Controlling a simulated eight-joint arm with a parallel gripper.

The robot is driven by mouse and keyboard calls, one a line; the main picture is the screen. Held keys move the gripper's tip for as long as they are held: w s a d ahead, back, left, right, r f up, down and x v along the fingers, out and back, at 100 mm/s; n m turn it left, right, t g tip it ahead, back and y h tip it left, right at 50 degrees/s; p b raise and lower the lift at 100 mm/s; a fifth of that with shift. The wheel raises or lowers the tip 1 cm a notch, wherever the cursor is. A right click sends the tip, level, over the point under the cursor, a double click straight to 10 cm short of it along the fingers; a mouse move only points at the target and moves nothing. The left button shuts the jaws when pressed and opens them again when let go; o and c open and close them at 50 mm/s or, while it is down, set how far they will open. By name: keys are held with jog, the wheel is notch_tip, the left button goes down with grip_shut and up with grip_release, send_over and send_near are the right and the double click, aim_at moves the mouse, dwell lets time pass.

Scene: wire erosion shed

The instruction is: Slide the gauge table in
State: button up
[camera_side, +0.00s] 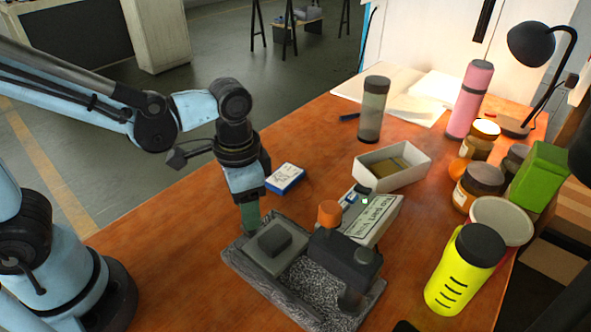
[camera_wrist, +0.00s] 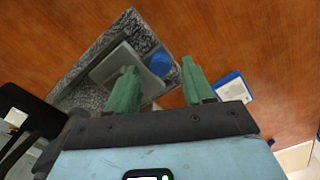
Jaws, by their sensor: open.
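The gauge stand has a speckled stone base (camera_side: 318,285) on the bench. The grey gauge table (camera_side: 290,262) lies on the base's left part with a darker block (camera_side: 275,239) on top; it also shows in the wrist view (camera_wrist: 112,68). A round blue knob (camera_wrist: 160,62) sits at the table's edge in the wrist view; the fingers hide it in the side view. My gripper (camera_side: 250,222) points down at the base's back-left edge, its green fingers apart. In the wrist view my gripper (camera_wrist: 160,72) has a finger on either side of the knob; contact cannot be told.
A labelled box (camera_side: 374,218), a blue-and-white pack (camera_side: 285,179) and an open white box (camera_side: 418,165) are behind. A yellow bottle (camera_side: 462,275) and jars stand right. Front-left bench is clear.

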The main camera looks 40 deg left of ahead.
jog(key=shift+f, duration=0.85)
grip_shut()
